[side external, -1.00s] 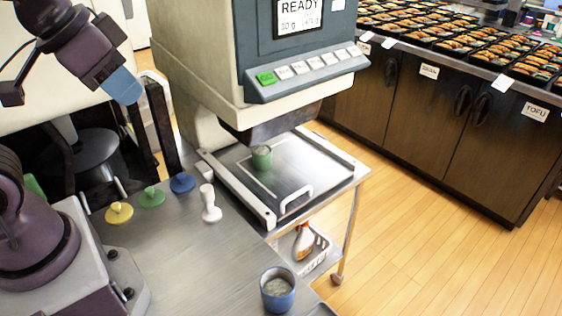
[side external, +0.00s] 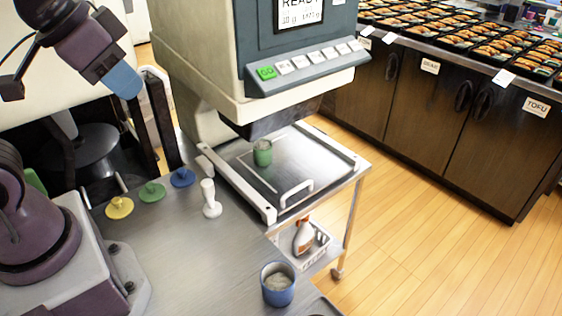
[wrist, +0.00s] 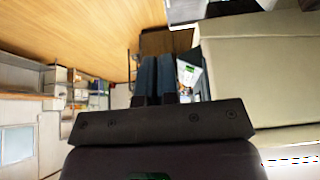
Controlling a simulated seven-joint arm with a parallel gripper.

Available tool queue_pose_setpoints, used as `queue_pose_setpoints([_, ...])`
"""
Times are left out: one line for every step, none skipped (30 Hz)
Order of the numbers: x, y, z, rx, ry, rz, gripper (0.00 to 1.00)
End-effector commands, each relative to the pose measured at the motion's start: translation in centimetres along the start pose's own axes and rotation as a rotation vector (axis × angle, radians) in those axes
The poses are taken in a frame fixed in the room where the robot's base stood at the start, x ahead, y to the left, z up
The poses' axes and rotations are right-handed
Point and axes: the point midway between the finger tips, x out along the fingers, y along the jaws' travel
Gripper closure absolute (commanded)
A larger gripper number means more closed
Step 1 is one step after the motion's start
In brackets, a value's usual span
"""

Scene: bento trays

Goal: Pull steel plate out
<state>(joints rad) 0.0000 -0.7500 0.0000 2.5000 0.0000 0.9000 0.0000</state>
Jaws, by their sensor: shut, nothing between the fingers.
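The steel plate (side external: 318,158) lies flat between two white rails under the head of the machine, with a looped handle (side external: 297,192) at its front edge. My gripper (side external: 124,84) is at the upper left of the side view, raised and well away from the plate, holding nothing. Its blue fingers also show in the wrist view (wrist: 155,78), close together. The wrist view does not clearly show the plate.
The machine (side external: 300,65) overhangs the plate's back part. A blue cup (side external: 278,285) stands on the steel table (side external: 190,255). Yellow (side external: 119,207), green (side external: 152,192) and blue (side external: 183,177) knobbed lids and a white stamp-like piece (side external: 210,199) stand nearby. A bottle (side external: 303,236) is below.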

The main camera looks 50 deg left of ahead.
Motion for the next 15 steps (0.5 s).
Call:
queue_pose_setpoints([0.0,0.0,-0.1,0.000,0.000,0.000,0.86])
queue_pose_setpoints([0.0,0.0,-0.2,-0.001,-0.001,0.000,0.79])
queue_pose_setpoints([0.0,0.0,-0.5,-0.002,-0.002,0.000,0.70])
queue_pose_setpoints([0.1,0.0,-0.9,-0.004,-0.005,0.001,0.63])
queue_pose_setpoints([0.2,0.0,-1.4,-0.006,-0.007,0.001,0.61])
queue_pose_setpoints([0.4,0.0,-2.4,-0.010,-0.011,0.000,0.61])
queue_pose_setpoints([0.6,0.0,-3.2,-0.013,-0.014,0.000,0.61])
queue_pose_setpoints([0.8,0.0,-4.2,-0.019,-0.017,-0.001,0.61])
queue_pose_setpoints([1.3,0.0,-5.6,-0.026,-0.024,-0.002,0.61])
queue_pose_setpoints([1.8,0.0,-6.7,-0.031,-0.028,-0.003,0.61])
queue_pose_setpoints([2.3,0.0,-7.9,-0.037,-0.031,-0.006,0.61])
queue_pose_setpoints([3.1,0.1,-9.4,-0.043,-0.035,-0.010,0.61])
queue_pose_setpoints([3.8,0.1,-10.6,-0.048,-0.038,-0.014,0.61])
queue_pose_setpoints([4.6,0.2,-11.7,-0.054,-0.040,-0.017,0.61])
queue_pose_setpoints([5.7,0.2,-13.1,-0.060,-0.045,-0.023,0.61])
